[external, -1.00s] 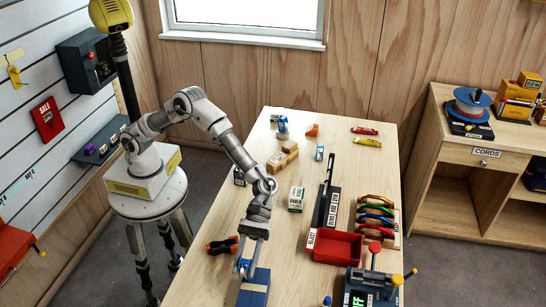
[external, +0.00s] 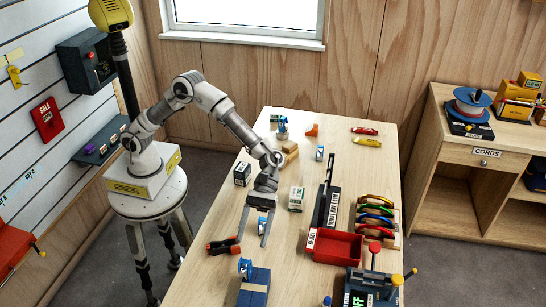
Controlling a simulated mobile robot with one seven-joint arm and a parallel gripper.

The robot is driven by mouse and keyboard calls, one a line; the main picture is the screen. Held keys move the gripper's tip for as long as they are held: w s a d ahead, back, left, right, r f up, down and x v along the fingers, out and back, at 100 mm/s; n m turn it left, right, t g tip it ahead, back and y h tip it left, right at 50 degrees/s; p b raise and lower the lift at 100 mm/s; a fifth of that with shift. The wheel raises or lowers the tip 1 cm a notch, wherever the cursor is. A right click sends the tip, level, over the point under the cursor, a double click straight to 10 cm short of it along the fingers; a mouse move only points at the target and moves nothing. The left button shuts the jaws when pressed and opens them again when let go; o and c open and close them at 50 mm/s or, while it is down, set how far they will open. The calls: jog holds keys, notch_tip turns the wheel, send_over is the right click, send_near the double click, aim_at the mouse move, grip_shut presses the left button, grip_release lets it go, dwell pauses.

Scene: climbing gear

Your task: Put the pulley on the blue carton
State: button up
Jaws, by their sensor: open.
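The blue carton (external: 257,279) stands near the front edge of the table. A small blue-and-white piece, which looks like the pulley (external: 245,267), rests upright on the carton's top, towards its left side. My gripper (external: 253,238) is open, above the table behind the carton and apart from the pulley. A small blue-and-white item (external: 262,225) shows between or behind my fingers; I cannot tell its exact distance from them.
A red-handled tool (external: 223,246) lies left of my gripper. A white-and-green box (external: 296,198), a red tray (external: 338,247) and a rack of coloured pieces (external: 376,217) stand to the right. A dark box (external: 242,174) stands at the left edge.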

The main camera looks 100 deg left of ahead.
jog(key=s+a+r+m+t+y, duration=0.1)
jog(key=s+a+r+m+y, duration=0.35)
jog(key=s+a, duration=0.4)
jog(key=s+a+r+m+t+y, duration=0.1)
jog(key=s+a+r+m+y, duration=0.25)
jog(key=s+a+m, duration=0.4)
jog(key=s+a+f+m+t+y, duration=0.1)
jog(key=s+a+m+t+y, duration=0.2)
jog(key=s+a, duration=1.3)
jog(key=m+y, duration=0.2)
jog(key=m, duration=0.1)
jog(key=shift+s+t, duration=0.2)
jog(key=shift+t, duration=0.1)
notch_tip(320, 180, down, 9)
jog(key=b, duration=0.9)
